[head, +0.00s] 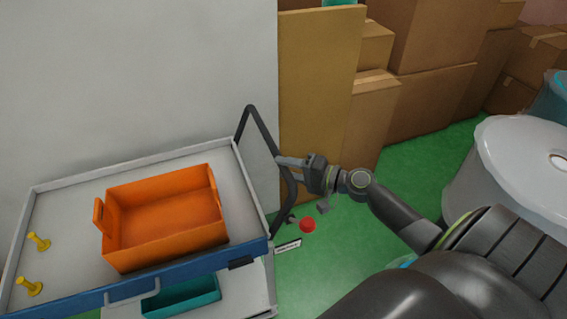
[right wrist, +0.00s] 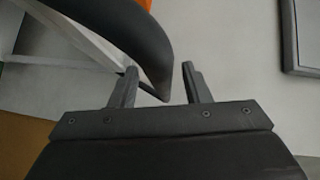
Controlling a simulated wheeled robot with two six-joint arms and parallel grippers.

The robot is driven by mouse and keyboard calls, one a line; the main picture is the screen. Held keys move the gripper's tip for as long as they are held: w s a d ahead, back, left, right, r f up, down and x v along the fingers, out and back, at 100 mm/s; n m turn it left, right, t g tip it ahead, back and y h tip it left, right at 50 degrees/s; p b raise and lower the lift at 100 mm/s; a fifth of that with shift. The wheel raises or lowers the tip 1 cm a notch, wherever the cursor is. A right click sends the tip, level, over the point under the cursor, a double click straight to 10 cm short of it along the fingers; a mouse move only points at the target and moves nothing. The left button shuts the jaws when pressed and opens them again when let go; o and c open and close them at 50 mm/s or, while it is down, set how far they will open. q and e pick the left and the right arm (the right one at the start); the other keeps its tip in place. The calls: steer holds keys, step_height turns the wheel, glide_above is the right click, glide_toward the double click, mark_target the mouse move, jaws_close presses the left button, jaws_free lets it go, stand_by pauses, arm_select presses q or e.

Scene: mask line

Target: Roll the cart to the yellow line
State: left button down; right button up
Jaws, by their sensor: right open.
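The cart (head: 70,195) stands at the left against the wall, a grey tray with a blue front edge and a lower shelf. Its dark bar handle (head: 262,133) rises at the cart's right end. My right gripper (head: 286,168) is open at the handle, its fingers pointing left. In the right wrist view the handle's dark curved tube (right wrist: 150,45) reaches in between the open fingers (right wrist: 157,78); I cannot tell whether they touch it. My left gripper is out of view. No yellow line shows.
An orange bin (head: 165,220) and two yellow pegs (head: 38,241) are on the cart top; a teal bin (head: 182,297) is below. Cardboard boxes (head: 430,100) stand at the back. A white drum (head: 525,165) is at right. Green floor (head: 425,165) shows between.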

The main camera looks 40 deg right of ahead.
steer(key=shift+w+a+f, duration=0.1)
steer(key=shift+w+a, duration=0.25)
steer(key=shift+w, duration=0.15)
steer(key=shift+c, duration=0.4)
jaws_close()
